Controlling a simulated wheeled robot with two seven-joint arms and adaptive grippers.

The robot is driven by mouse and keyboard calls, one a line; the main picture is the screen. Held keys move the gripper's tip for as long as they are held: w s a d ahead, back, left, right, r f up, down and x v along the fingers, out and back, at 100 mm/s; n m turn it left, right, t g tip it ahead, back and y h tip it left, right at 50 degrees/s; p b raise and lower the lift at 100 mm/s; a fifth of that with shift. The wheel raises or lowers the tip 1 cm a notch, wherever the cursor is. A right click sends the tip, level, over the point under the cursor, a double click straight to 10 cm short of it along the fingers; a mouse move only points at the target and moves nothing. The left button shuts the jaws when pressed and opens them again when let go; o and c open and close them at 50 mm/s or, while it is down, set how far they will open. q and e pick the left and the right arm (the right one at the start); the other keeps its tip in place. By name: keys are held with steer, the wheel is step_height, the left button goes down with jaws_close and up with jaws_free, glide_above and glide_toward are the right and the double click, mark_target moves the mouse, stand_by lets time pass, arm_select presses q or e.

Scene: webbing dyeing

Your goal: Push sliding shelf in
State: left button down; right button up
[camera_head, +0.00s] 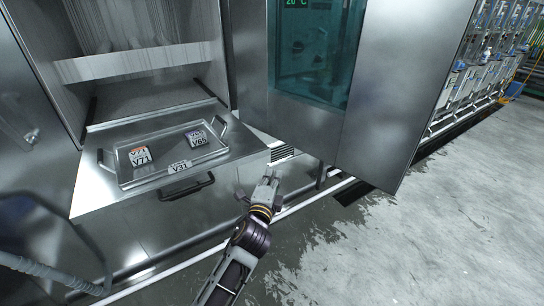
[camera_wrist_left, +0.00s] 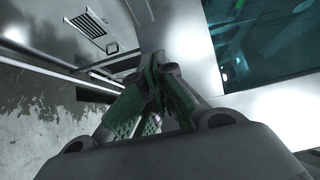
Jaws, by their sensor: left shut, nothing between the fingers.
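The sliding shelf (camera_head: 232,159) is a steel drawer-like box that stands out from the open machine at the left of the head view. A black handle (camera_head: 187,188) is on its front face. A shallow steel tray (camera_head: 134,183) with two handles lies on top. My left gripper (camera_head: 269,178) is just right of the shelf's front corner, apart from the handle. It is shut and empty. Its closed fingers also show in the left wrist view (camera_wrist_left: 153,90). My right gripper is not in view.
The tray holds two small labelled blocks, V71 (camera_head: 139,155) and V65 (camera_head: 197,138). An open steel door (camera_head: 401,85) with a teal window stands right of the shelf. A grey hose (camera_head: 45,270) runs at lower left. The wet-looking floor (camera_head: 440,230) at right is clear.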

arm_select(q)
steer(key=w+p, duration=0.1)
steer(key=w, duration=1)
steer(key=shift+a+p, duration=0.4)
steer(key=shift+w+a, duration=0.1)
steer(key=shift+w, duration=0.05)
